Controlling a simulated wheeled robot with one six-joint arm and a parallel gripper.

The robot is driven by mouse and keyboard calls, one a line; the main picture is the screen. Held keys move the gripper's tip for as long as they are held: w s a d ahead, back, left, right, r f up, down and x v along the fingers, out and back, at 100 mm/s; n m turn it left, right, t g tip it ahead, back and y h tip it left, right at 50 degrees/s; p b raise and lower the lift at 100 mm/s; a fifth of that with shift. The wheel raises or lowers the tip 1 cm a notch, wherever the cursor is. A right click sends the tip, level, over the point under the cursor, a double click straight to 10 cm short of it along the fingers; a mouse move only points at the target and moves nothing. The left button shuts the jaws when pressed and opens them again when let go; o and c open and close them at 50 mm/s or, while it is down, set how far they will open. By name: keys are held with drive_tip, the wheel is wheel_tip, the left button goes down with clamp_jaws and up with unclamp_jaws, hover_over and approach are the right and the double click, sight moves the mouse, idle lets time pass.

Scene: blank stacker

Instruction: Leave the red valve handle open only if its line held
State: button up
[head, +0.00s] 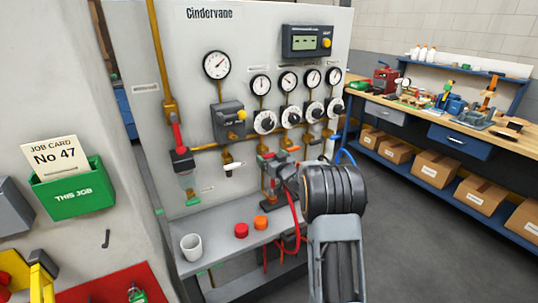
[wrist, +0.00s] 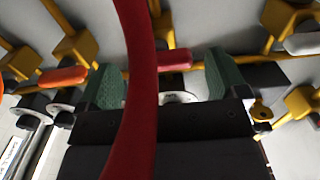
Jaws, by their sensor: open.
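In the wrist view, a short red handle (wrist: 175,60) lies across a yellow pipe fitting, between and beyond the green fingertips of my open gripper (wrist: 162,80). I cannot tell whether it touches them. A dark red hose crosses in front and hides part of the view. An orange handle (wrist: 66,76) is to the left and a white handle (wrist: 303,43) to the right. In the head view, my gripper (head: 276,170) is close to the panel under the row of dials, partly hidden by my wrist. A larger red lever (head: 178,138) stands upright on the left yellow pipe.
The Cindervane panel (head: 255,35) carries a large gauge (head: 216,65), several small gauges with black-and-white knobs, and a display (head: 307,41). Its shelf (head: 215,235) holds a white cup (head: 192,247), a red cap (head: 241,230) and an orange cap (head: 261,222). A workbench is right.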

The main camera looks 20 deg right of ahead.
drive_tip(key=shift+w+a, duration=0.15)
drive_tip(key=shift+w, duration=0.9)
drive_tip(key=c, duration=0.9)
